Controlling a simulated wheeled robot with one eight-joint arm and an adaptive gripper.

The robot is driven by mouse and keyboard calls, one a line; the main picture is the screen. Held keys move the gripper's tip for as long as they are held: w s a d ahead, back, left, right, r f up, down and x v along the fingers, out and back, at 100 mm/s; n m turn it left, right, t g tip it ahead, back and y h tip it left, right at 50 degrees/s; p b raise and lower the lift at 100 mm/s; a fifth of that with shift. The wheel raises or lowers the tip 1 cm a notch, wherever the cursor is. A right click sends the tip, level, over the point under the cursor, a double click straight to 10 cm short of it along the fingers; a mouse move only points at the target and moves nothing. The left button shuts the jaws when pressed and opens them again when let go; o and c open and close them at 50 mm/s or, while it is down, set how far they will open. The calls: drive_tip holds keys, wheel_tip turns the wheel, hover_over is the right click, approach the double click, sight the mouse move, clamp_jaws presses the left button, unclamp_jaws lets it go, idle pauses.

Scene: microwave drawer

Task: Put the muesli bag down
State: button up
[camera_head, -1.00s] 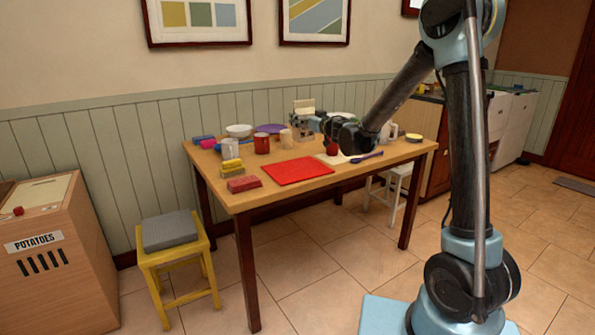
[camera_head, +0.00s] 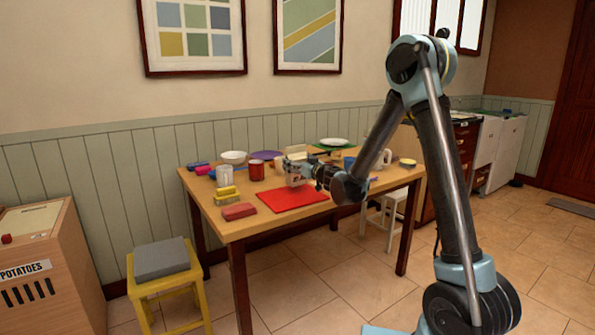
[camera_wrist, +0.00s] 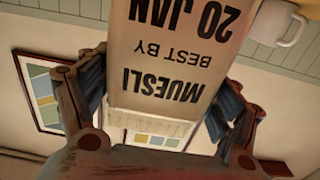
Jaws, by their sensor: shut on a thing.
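The muesli bag (camera_wrist: 175,65) fills the upper middle of the wrist view, its printed label upside down there. My gripper (camera_wrist: 160,105) is shut on it, with one dark finger pad at each side. In the head view the pale bag (camera_head: 296,170) is at the tip of my gripper (camera_head: 308,170), over the back part of the red mat (camera_head: 290,199) on the wooden table (camera_head: 262,220). I cannot tell whether the bag touches the mat.
A red mug (camera_head: 257,170), a clear glass (camera_head: 224,175), yellow blocks (camera_head: 226,194) and a red block (camera_head: 239,211) stand left of the mat. The mat's front is clear.

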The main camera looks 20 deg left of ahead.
drive_tip(key=shift+f, duration=1.25)
drive_tip(key=o, duration=1.3)
